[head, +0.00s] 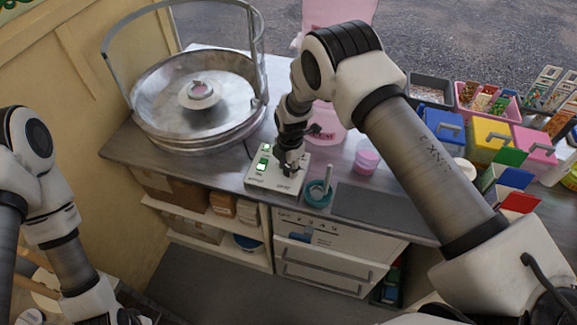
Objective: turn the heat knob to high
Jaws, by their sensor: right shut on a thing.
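The white control box (262,181) stands at the front edge of the metal counter, with green-lit switches (263,161) on its left part. My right gripper (290,168) points down onto the right part of the box. It is shut on the heat knob, which the fingers hide almost wholly, so its setting cannot be read. My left arm hangs at the left. Only a dark part of my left gripper (133,317) shows at the bottom edge, and its fingers cannot be made out.
A large round metal candyfloss pan (150,107) with a hoop stands left of the box. A teal ring-shaped holder (318,195) stands close to the right, with a pink jar (367,157) beyond. Coloured bins (487,139) fill the counter's right. Shelves and drawers (325,262) are below.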

